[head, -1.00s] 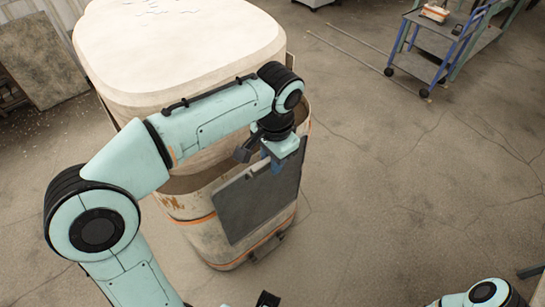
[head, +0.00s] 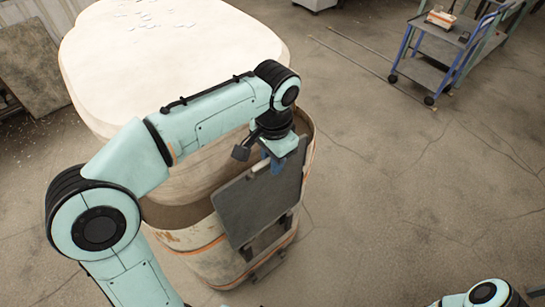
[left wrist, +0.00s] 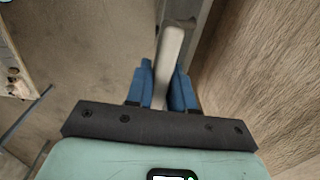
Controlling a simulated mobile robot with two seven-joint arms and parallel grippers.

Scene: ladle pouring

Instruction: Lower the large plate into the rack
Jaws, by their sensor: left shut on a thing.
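The large plate (head: 252,208) is a dark grey, roughly square panel. It hangs tilted in the picture against the near side of a beige, orange-striped bin. My left gripper (head: 275,160) is shut at its top edge. In the left wrist view the blue fingers (left wrist: 161,88) close on a pale upright strip (left wrist: 169,58), which looks like the plate's tab. Dark brackets (head: 285,221) show on the bin's side below the plate; they appear to be the rack. Whether the plate touches them cannot be told. My right gripper is out of view.
A blue-framed cart (head: 440,55) stands at the far right. The concrete floor to the right of the bin is clear.

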